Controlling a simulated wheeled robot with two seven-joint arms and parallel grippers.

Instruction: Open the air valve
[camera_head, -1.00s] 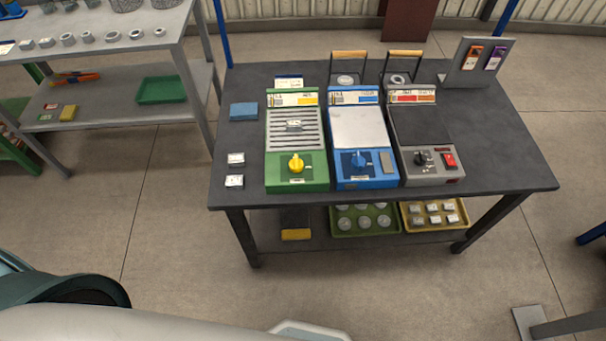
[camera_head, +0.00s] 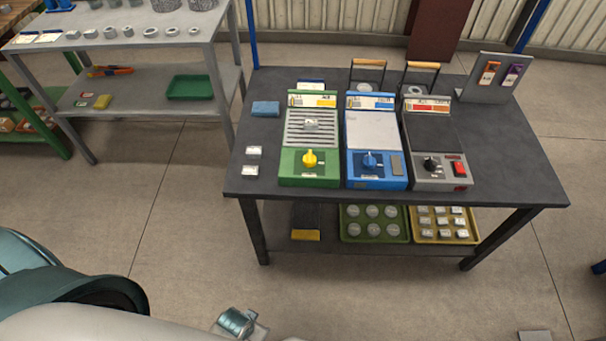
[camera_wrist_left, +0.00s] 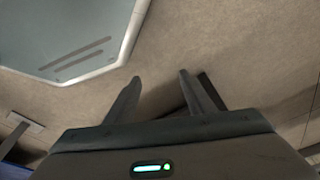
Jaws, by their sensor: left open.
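No air valve that I can make out shows in either view. Three panelled units stand on the dark table: a green one (camera_head: 308,172) with a yellow knob (camera_head: 310,158), a blue one (camera_head: 376,175) with a blue knob (camera_head: 370,161), and a grey one (camera_head: 440,178) with a black knob (camera_head: 431,164) and a red switch (camera_head: 459,168). In the left wrist view my left gripper (camera_wrist_left: 155,85) is open and empty above the floor. My left arm crosses the lower left of the head view, away from the table. My right gripper is in neither view.
The dark table (camera_head: 520,160) has a lower shelf with a green tray (camera_head: 374,238) and a yellow tray (camera_head: 444,239). A grey shelf table (camera_head: 150,110) stands at the left. A panel with orange and purple tags (camera_head: 490,88) stands at the back right.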

